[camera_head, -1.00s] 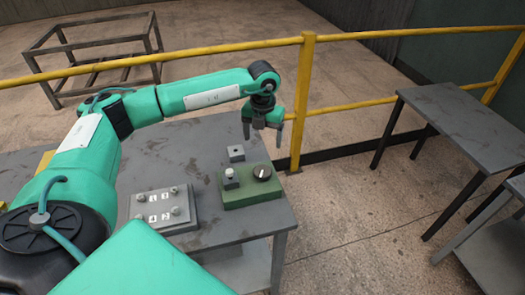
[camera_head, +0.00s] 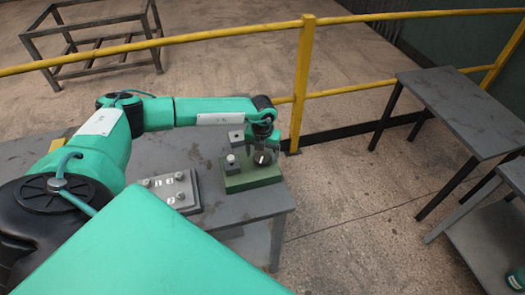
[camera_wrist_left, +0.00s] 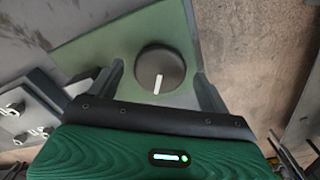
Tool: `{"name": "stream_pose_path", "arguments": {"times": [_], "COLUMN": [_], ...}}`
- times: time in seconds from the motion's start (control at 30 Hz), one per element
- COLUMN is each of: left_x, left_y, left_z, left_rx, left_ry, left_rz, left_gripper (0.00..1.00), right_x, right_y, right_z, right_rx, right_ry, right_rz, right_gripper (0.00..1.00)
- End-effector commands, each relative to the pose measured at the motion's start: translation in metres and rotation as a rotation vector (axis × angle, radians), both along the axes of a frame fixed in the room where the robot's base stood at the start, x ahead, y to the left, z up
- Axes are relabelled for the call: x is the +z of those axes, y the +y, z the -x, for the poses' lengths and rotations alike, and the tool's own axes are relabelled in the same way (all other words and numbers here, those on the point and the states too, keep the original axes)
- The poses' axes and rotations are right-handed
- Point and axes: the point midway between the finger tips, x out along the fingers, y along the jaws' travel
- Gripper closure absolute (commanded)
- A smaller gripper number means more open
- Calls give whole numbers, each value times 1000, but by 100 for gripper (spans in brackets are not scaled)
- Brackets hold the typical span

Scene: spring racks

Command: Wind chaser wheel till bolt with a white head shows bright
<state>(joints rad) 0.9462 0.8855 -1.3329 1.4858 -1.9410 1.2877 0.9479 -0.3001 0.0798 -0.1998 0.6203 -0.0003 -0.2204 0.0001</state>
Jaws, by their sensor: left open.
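The chaser wheel appears to be the dark round knob (camera_head: 263,158) on the green box (camera_head: 254,181). In the left wrist view the knob (camera_wrist_left: 160,65) carries a white pointer line directed toward the gripper body. A bolt with a white head (camera_head: 230,158) stands on the same box, left of the knob; I cannot tell whether it is lit. My left gripper (camera_head: 262,148) is over the knob, pointing down. In the left wrist view its open fingers (camera_wrist_left: 159,78) lie on either side of the knob; contact is unclear. My right gripper is not in view.
A grey panel (camera_head: 187,194) with several pale knobs and white labels sits left of the green box. A yellow railing (camera_head: 304,75) runs behind the table. Another grey table (camera_head: 465,115) stands at right.

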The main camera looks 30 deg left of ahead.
Motion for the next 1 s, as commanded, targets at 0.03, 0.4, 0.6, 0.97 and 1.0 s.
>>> {"name": "stream_pose_path", "arguments": {"times": [0.03,0.4,0.6,0.97,1.0], "left_x": [-3,-7,-7,-9,-9], "left_y": [0,0,0,1,1], "left_z": [0,0,0,0,0], "left_rx": [0,-1,-1,-50,-67], "left_ry": [1,1,0,-1,-2], "left_rz": [-1,-1,0,0,-1], "left_gripper": [20,26,64,64,64], "right_x": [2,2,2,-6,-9], "right_y": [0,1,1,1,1], "right_z": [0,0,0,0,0], "right_rx": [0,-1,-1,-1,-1], "right_ry": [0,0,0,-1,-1], "right_rz": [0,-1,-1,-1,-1], "right_gripper": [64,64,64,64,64]}}
